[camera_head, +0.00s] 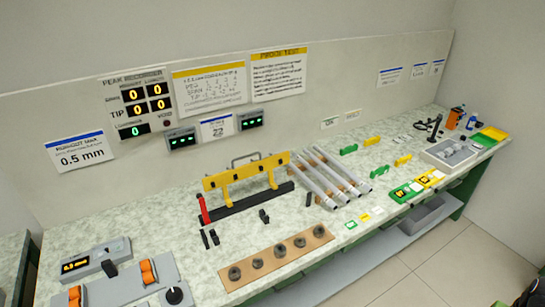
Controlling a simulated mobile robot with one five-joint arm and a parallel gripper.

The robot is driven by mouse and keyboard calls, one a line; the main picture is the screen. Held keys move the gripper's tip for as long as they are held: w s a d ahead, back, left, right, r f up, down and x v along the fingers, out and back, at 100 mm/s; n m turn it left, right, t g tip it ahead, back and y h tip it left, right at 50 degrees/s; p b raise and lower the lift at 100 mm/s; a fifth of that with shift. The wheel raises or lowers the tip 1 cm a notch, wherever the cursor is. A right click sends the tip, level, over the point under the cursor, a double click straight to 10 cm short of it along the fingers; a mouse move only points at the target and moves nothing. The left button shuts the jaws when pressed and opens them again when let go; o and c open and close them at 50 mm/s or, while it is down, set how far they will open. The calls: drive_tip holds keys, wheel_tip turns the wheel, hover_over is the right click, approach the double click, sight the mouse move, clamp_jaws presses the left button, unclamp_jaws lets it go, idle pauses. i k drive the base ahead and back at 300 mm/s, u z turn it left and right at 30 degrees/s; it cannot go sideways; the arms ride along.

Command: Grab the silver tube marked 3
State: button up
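Several silver tubes (332,180) lie side by side on the bench, slanting from the back toward the front edge. They rest across brown supports. No number on any tube is readable at this size, so I cannot tell which one is marked 3.
A yellow and black fixture with a handle (247,172) stands just left of the tubes. A brown board with several dark round pieces (312,238) lies in front. Small green and yellow blocks (349,150) and a grey tray (428,155) are to the right. Open floor lies before the bench.

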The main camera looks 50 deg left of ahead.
sight(329, 202)
drive_tip(key=u, duration=1.4)
drive_tip(key=k, duration=0.6)
drive_tip(key=i, duration=0.55)
drive_tip(key=u, duration=0.1)
